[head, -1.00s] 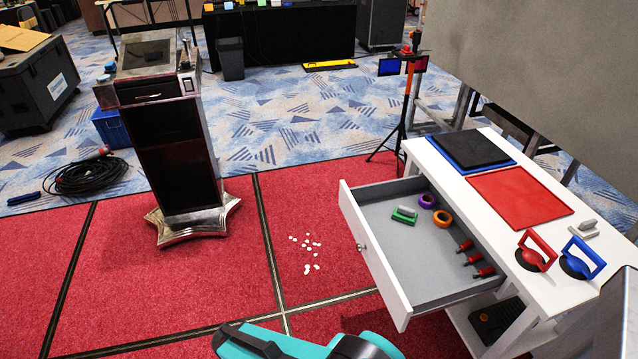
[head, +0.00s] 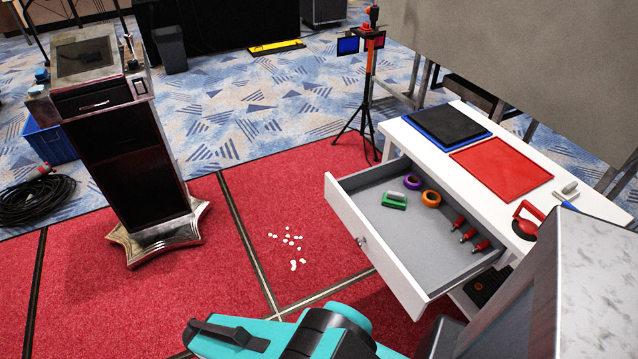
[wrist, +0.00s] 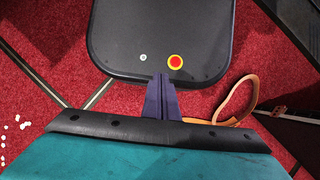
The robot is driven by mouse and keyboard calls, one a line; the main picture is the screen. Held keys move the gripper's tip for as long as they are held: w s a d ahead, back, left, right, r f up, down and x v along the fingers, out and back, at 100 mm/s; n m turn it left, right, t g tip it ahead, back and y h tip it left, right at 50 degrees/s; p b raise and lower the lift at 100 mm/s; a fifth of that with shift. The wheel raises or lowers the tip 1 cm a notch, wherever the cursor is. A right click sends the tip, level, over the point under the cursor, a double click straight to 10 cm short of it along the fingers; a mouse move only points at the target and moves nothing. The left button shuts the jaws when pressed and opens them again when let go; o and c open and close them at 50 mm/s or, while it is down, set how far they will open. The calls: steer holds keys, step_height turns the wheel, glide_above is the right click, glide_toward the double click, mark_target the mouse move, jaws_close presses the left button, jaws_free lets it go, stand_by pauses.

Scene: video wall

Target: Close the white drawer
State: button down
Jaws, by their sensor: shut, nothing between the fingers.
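The white drawer (head: 385,262) is pulled far out of the white table (head: 396,130), with its front panel and round knob (head: 362,241) facing lower left. Inside lie a green block with a grey top (head: 394,201), a purple ring (head: 412,182), an orange ring (head: 431,198) and red-handled pieces (head: 468,235). My gripper (wrist: 160,80) shows in the wrist view, shut and empty, its dark fingers over a dark rounded panel. It is not visible in the head view, where part of my teal arm shows at the bottom. The drawer cannot be made out in the wrist view.
A grey box-like body with a speckled pale face (head: 603,285) stands close at right and covers part of the table. The tabletop holds a red mat (head: 500,168) and a black pad (head: 450,124). A dark lectern (head: 125,150) stands left. Red carpet before the drawer is mostly clear.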

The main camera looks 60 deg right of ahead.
steer(key=shift+d, duration=0.25)
steer(key=w+d+r+n+t+b, duration=0.25)
steer(key=w+d+r, duration=0.35)
steer(key=w+d, duration=0.45)
steer(key=w+d+r+n+t+b, duration=0.1)
steer(key=w+d+r+n, duration=0.2)
steer(key=w+d+r, duration=0.75)
steer(key=s+d+r+n+h+b, duration=0.1)
steer(key=s+d+r, duration=0.2)
steer(key=d+r, duration=0.3)
steer(key=s+d+r+n+h+b, duration=0.1)
steer(key=d+r, duration=0.5)
steer(key=d, duration=1.1)
steer(key=s+d+r+n+h+b, duration=0.1)
steer(key=s+d+r+n, duration=0.2)
steer(key=d, duration=0.9)
step_height(320, 180, up, 4)
steer(key=s, duration=0.3)
steer(key=shift+f+h, duration=0.2)
steer(key=shift+h, duration=0.1)
steer(key=shift+w+n, duration=0.1)
steer(key=shift+n, duration=0.15)
steer(key=shift+f, duration=0.2)
